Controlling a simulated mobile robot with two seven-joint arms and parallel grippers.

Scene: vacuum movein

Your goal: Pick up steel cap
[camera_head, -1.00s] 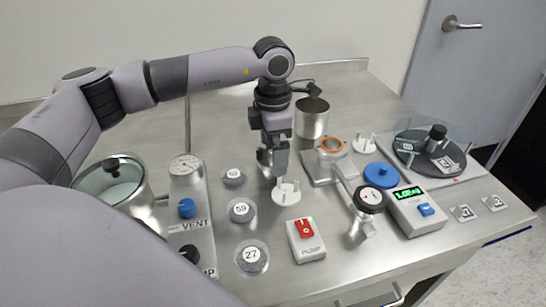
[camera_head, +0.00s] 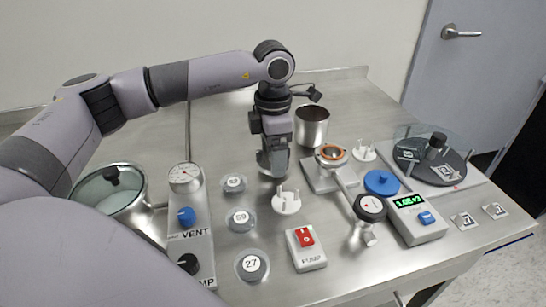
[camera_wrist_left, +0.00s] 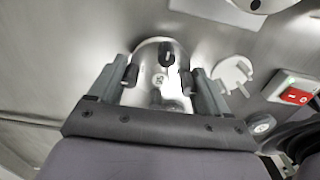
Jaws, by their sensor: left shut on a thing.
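The steel cap (camera_wrist_left: 158,65) is a shiny rounded metal piece in the left wrist view, lying between my left fingers. My left gripper (camera_head: 272,165) points down over the middle of the steel bench in the head view and is shut on the cap. It also shows in the left wrist view (camera_wrist_left: 160,92), with a finger on each side of the cap. In the head view the fingers mostly hide the cap. Whether the cap touches the bench is hard to tell. My right gripper is out of view.
A white pronged stand (camera_head: 286,201) is just in front of the gripper. A steel cup (camera_head: 311,126) and an orange-ringed port (camera_head: 331,154) stand behind and right. Numbered discs (camera_head: 240,220) lie left, by the vent panel (camera_head: 190,220). A pump switch (camera_head: 306,248) is in front.

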